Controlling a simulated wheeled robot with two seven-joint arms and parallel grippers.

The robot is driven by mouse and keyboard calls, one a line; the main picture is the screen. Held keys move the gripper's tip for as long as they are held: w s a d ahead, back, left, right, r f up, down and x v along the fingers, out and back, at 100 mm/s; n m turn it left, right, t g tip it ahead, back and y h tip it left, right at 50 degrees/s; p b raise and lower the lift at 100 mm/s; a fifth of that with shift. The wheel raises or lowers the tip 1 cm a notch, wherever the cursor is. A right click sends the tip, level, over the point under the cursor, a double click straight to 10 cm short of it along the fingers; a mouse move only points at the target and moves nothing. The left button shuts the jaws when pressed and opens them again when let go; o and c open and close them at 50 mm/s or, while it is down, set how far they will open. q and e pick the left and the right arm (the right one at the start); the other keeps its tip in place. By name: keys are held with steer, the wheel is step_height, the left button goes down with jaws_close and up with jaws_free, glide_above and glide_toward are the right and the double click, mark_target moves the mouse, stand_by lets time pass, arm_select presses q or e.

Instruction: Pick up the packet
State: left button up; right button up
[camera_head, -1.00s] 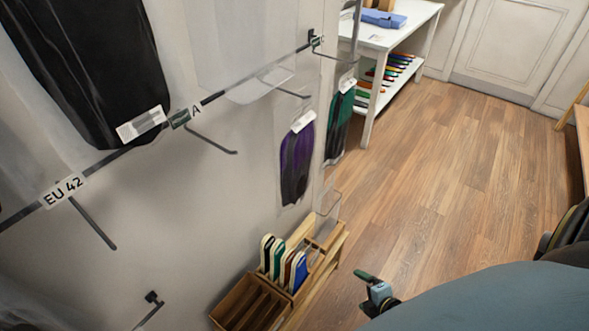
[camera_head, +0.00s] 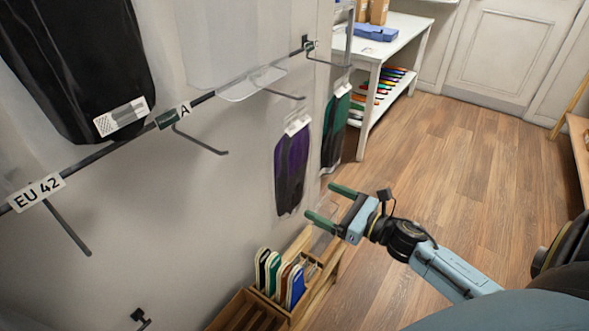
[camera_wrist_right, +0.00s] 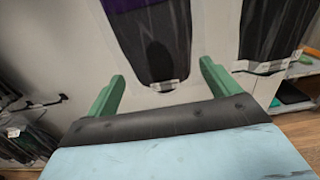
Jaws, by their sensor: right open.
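Several packets hang on the wall at the left. A purple and black packet (camera_head: 291,172) hangs near the middle of the head view. A green and black packet (camera_head: 335,128) hangs behind it to the right. A large black packet (camera_head: 75,60) hangs at the upper left. My right gripper (camera_head: 325,204) is open and empty, its green fingers pointing left, a little right of and below the purple packet. In the right wrist view, the lower end of the purple packet (camera_wrist_right: 152,45) lies ahead between the open fingers, apart from them. My left gripper is not in view.
A wooden box (camera_head: 251,308) with several insoles stands low by the wall, below the gripper. Bare hooks (camera_head: 202,140) stick out from the wall rail. A white shelf table (camera_head: 385,47) stands at the back. The wooden floor (camera_head: 450,160) to the right is clear.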

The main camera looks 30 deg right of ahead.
mark_target(298, 191)
steer(key=shift+f+x, duration=0.2)
steer(key=shift+x, duration=1.5)
steer(key=shift+f+x, duration=0.15)
steer(key=shift+x, duration=1.55)
steer(key=shift+s+a, duration=0.1)
steer(key=shift+a, duration=0.1)
steer(key=shift+c, duration=0.3)
steer(key=c, duration=1.1)
steer(key=shift+o, duration=0.2)
steer(key=shift+r, duration=0.15)
